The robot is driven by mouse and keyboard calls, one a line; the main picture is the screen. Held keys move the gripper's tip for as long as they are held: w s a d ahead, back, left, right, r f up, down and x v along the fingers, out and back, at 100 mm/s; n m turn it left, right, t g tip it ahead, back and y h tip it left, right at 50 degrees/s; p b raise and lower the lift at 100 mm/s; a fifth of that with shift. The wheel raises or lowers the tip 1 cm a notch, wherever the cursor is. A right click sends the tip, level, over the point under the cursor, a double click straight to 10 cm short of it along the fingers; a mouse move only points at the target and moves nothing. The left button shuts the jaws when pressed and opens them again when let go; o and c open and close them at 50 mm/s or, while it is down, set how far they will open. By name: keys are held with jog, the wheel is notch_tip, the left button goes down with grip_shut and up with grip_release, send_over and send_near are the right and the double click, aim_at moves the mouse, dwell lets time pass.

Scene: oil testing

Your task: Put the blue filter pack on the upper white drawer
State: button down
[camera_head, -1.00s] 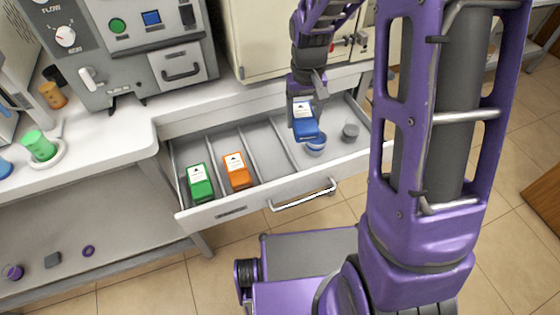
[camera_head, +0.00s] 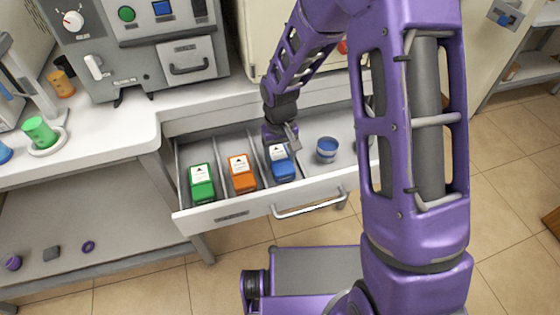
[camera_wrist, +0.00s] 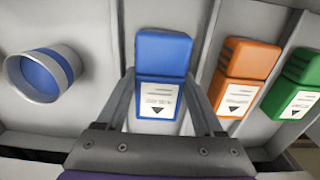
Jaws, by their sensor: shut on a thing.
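The blue filter pack (camera_head: 281,163) is in the open white drawer (camera_head: 232,214), in the compartment just right of the orange pack. My gripper (camera_head: 281,143) is shut on its upper end. In the wrist view the blue pack (camera_wrist: 162,75) lies between my two fingers (camera_wrist: 160,105), its white label toward me. The pack appears low in the compartment, but I cannot tell whether it touches the drawer floor.
An orange pack (camera_head: 241,174) and a green pack (camera_head: 202,184) stand in the compartments to the left. A blue-and-white cup (camera_head: 327,150) sits in the wide compartment to the right. Thin dividers separate the slots. A grey machine (camera_head: 137,55) stands behind on the counter.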

aim_at(280, 158)
jog(key=shift+f, duration=0.35)
jog(key=shift+f, duration=0.1)
jog(key=shift+f, duration=0.15)
jog(key=shift+c, duration=1.4)
grip_release()
notch_tip(280, 158, up, 12)
jog(key=p, duration=0.2)
jog(key=shift+r, duration=0.25)
